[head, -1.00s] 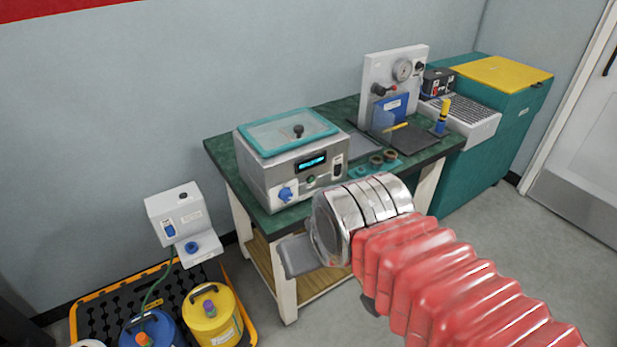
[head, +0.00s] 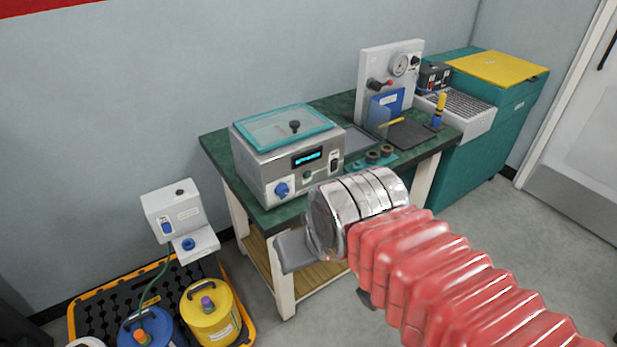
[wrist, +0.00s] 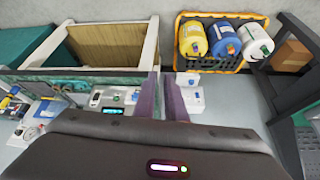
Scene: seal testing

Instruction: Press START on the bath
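The bath (head: 265,167) is a grey metal box with a teal-framed lid, standing on the left end of the green bench. Its front has a lit blue display (head: 307,158), a small green button (head: 308,175), a blue knob (head: 282,189) and a dark switch. No START lettering is readable. In the wrist view the bath (wrist: 97,97) lies left of the fingers, with its display lit. My gripper (head: 290,252) is in front of and below the bath in the head view, apart from it and mostly hidden by my wrist.
A white dispenser (head: 175,212) is on the wall to the left. Below it, yellow and blue canisters (head: 208,315) stand in a black-and-yellow tray. A white gauge panel (head: 383,60) and tape rolls (head: 373,157) are right of the bath. Floor is clear at right.

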